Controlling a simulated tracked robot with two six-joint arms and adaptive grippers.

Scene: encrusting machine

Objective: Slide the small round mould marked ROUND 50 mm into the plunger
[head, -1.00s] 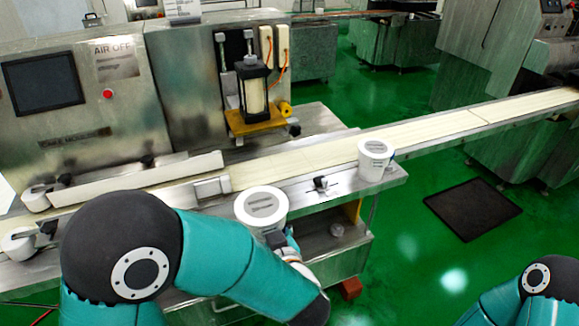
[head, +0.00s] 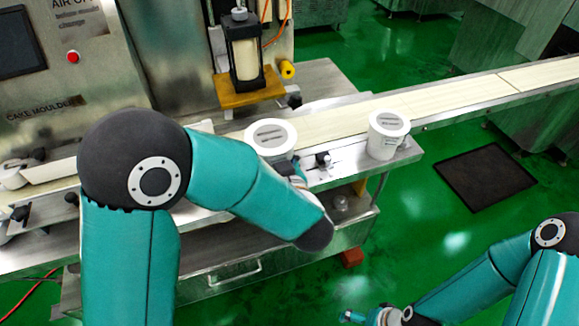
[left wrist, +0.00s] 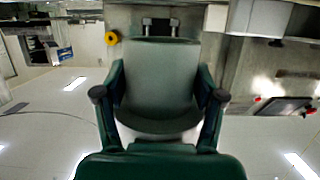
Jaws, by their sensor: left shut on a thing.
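In the left wrist view my left gripper (left wrist: 160,97) is shut around the sides of this mould (left wrist: 160,75). A second white mould (head: 388,128) stands at the bench's right end. I cannot read either label. My right gripper (head: 352,316) is at the bottom edge, its jaws unclear.
A pale conveyor belt (head: 440,97) runs behind the moulds to the upper right. A small black knob (head: 323,158) stands on the bench between the two moulds. A dark mat (head: 486,177) lies on the green floor.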

